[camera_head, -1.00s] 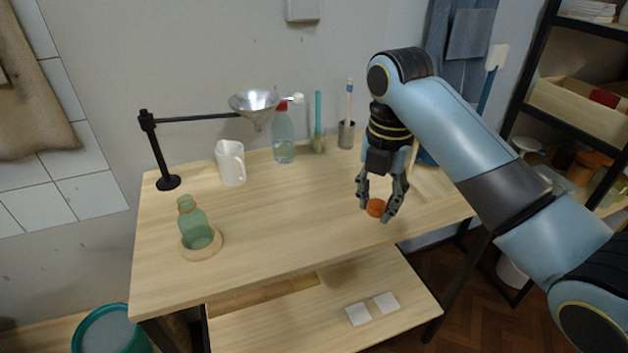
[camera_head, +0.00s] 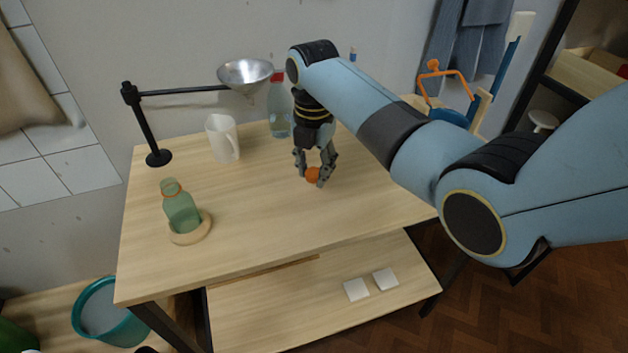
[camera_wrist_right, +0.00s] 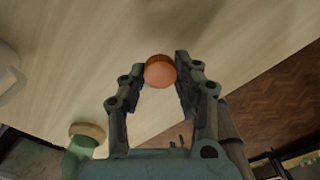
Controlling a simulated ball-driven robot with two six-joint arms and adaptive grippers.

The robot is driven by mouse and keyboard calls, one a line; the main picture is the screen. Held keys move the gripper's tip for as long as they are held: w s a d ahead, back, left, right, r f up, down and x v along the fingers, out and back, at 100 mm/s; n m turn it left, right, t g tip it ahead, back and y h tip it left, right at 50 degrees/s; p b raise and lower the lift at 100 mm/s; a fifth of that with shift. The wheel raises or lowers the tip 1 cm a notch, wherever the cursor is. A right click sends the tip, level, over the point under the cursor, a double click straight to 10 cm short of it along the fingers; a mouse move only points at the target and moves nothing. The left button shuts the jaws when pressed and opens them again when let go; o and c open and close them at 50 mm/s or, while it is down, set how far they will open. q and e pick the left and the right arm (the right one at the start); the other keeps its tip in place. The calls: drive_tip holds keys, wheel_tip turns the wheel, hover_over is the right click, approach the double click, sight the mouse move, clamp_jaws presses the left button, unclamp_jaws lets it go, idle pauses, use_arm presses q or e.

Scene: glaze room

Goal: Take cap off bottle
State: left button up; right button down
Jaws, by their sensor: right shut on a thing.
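A green translucent bottle (camera_head: 181,210) stands in a pale wooden ring (camera_head: 190,236) at the table's left front. Its mouth is bare, with an orange band at the neck. It also shows, partly cut off, at the lower left of the right wrist view (camera_wrist_right: 80,150). My right gripper (camera_head: 315,178) is shut on an orange cap (camera_head: 312,174), right of the bottle and well apart from it. The cap sits between the fingertips in the right wrist view (camera_wrist_right: 160,71). My left gripper is not in view.
A white mug (camera_head: 222,139) stands behind the bottle. A black stand (camera_head: 146,130) holds a metal funnel (camera_head: 245,76) over the table's back. A clear bottle with a red cap (camera_head: 279,115) stands near the wall. The table between bottle and right gripper is clear.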

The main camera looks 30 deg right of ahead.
sight(314, 173)
wheel_tip(314, 173, down, 4)
drive_tip(key=shift+d+r, duration=0.1)
drive_tip(key=shift+r, duration=0.1)
drive_tip(key=shift+f, duration=0.15)
drive_tip(key=c, duration=1)
unclamp_jaws()
drive_tip(key=shift+o, duration=0.2)
